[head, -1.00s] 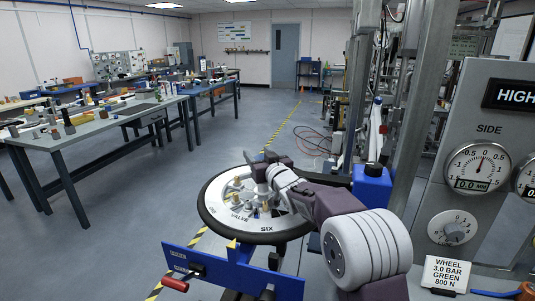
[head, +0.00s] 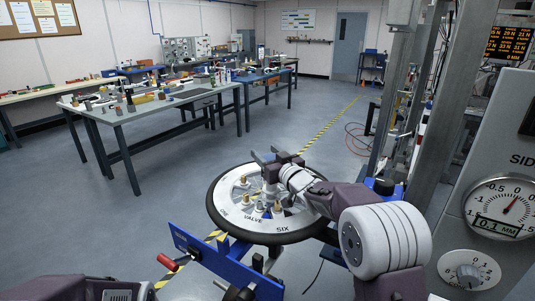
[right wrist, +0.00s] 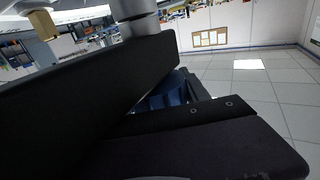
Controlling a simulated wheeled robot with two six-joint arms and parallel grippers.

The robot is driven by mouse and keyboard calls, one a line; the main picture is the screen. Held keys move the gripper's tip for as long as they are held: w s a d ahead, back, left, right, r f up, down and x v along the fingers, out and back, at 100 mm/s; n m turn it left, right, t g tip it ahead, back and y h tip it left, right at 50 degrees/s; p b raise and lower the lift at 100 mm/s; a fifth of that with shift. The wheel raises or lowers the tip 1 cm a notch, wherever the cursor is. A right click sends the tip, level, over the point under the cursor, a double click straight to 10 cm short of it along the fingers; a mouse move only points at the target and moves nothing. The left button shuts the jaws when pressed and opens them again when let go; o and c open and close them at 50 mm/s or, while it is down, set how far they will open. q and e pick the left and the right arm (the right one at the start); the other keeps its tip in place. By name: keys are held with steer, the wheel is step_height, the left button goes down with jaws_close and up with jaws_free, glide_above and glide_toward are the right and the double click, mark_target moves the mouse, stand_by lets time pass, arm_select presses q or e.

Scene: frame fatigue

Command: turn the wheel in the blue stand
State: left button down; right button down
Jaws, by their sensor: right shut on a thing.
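The wheel (head: 240,232) has a black tyre and a pale disc marked VALVE and SIX, with small tan and grey pieces on it. It lies nearly flat on the blue stand (head: 190,245) in the head view. My right gripper (head: 272,157) reaches over the wheel from the right and is shut at its far rim. The gripped part is mostly hidden by the jaws. In the right wrist view, the dark jaws (right wrist: 160,115) fill much of the picture, with blue showing between them. Part of my left arm shows at the lower left; its fingertips are out of view.
A red handle (head: 168,263) sticks out at the stand's left front. A grey gauge panel (head: 470,185) stands close on the right, its SIDE dial (head: 505,208) reading 0.1 mm. Metal posts rise behind my right arm. Open floor (head: 160,215) lies to the left, before the workbenches.

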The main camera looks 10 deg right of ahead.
steer(key=shift+r, duration=0.1)
steer(key=c, duration=0.6)
jaws_free()
steer(key=shift+o, duration=0.2)
steer(key=v, duration=0.9)
steer(key=shift+b, duration=0.4)
